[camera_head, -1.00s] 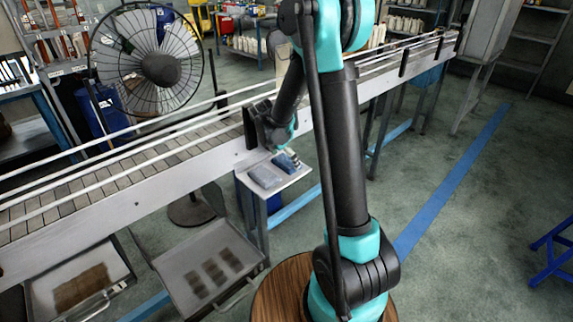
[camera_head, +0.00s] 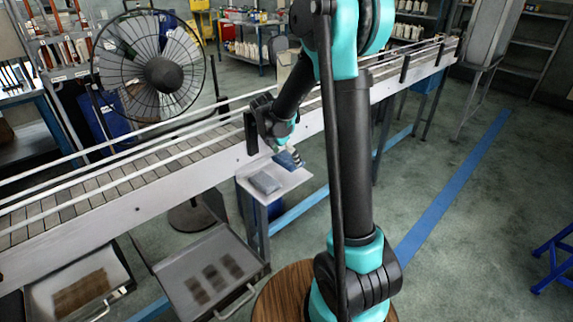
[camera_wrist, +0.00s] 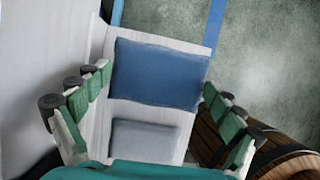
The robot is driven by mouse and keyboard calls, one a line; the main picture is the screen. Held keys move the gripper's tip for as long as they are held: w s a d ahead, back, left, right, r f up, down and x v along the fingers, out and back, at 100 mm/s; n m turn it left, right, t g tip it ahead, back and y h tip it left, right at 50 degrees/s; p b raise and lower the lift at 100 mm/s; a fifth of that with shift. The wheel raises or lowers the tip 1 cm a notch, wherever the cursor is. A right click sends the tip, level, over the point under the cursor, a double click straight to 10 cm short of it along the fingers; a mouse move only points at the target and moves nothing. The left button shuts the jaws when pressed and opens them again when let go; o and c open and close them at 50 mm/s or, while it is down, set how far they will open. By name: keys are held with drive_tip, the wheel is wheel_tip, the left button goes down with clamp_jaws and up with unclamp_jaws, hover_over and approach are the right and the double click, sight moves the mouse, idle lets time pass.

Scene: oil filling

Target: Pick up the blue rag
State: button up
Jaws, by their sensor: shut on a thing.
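The blue rag (camera_head: 288,160) is held by my gripper (camera_head: 280,148) a little above the small white side table (camera_head: 290,181). In the wrist view the blue rag (camera_wrist: 160,73) spans the space between the green fingers of my gripper (camera_wrist: 156,82), which are shut on its left and right edges. The rag looks flat and covers part of the table below it. In the head view my gripper's fingers are small and partly hidden by the wrist.
A folded grey rag (camera_head: 265,183) lies on the same small table, left of the blue one. The conveyor (camera_head: 150,178) runs right behind the table. A wire fan (camera_head: 160,75) stands beyond the conveyor. Open floor (camera_head: 470,220) lies to the right.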

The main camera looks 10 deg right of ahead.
wheel_tip(320, 180, up, 24)
idle(0.3)
